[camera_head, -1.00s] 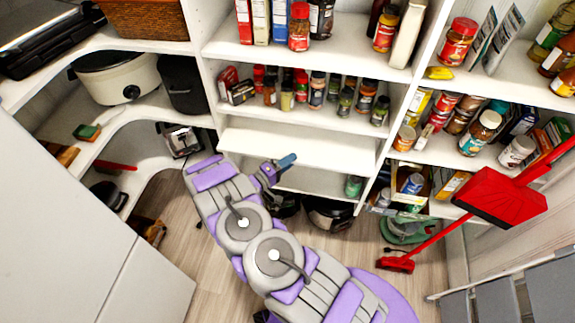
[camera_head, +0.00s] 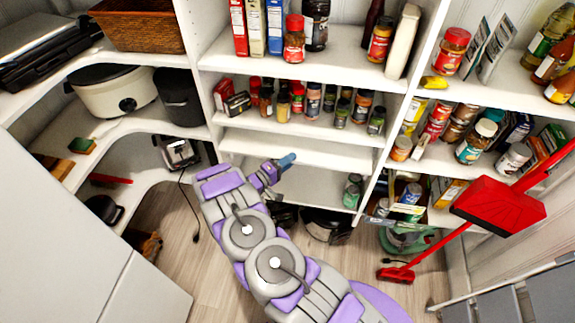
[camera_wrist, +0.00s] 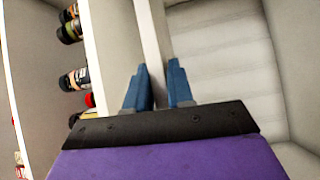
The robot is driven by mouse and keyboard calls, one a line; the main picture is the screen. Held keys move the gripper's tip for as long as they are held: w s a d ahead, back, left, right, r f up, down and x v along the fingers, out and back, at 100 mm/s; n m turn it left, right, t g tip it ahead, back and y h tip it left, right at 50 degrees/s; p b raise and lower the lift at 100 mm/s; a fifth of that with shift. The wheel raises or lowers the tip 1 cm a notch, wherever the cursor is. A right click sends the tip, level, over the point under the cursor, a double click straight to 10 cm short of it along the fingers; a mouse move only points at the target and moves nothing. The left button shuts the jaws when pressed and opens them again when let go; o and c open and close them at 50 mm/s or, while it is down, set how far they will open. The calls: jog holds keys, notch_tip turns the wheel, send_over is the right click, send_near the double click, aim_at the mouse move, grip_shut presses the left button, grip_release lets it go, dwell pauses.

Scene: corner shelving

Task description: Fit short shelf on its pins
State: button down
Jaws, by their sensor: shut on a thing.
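The short shelf (camera_head: 330,156) is a plain white board in the middle bay, just below the spice shelf (camera_head: 250,122). It spans most of the bay's width and looks roughly level. My gripper (camera_head: 288,160) is at its front edge, near the middle. In the wrist view my gripper (camera_wrist: 158,88) has its two blue fingers on either side of the white edge of the short shelf (camera_wrist: 152,35), shut on it. The pins are not visible, so I cannot tell whether the board rests on them.
Jars and bottles stand close above on the spice shelf. A red dustpan (camera_head: 498,202) and broom stand at the right. A black cable (camera_head: 196,225) hangs at the left.

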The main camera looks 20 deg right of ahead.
aim_at(293, 142)
jog(key=shift+w+d+b, duration=0.3)
jog(key=shift+w+d, duration=0.5)
jog(key=shift+w, duration=0.4)
jog(key=shift+w+d+b, duration=0.35)
jog(key=shift+w+d, duration=0.45)
jog(key=shift+w, duration=0.4)
jog(key=shift+w+d+b, duration=0.3)
jog(key=shift+w+d, duration=0.5)
jog(key=shift+w, duration=0.4)
jog(key=shift+w+f, duration=0.1)
jog(key=shift+f, duration=0.65)
jog(key=shift+f, duration=0.4)
jog(key=c, duration=0.9)
grip_release()
jog(key=p+v, duration=0.3)
jog(key=v, duration=1.4)
jog(key=shift+a, duration=0.2)
jog(key=shift+f, duration=0.1)
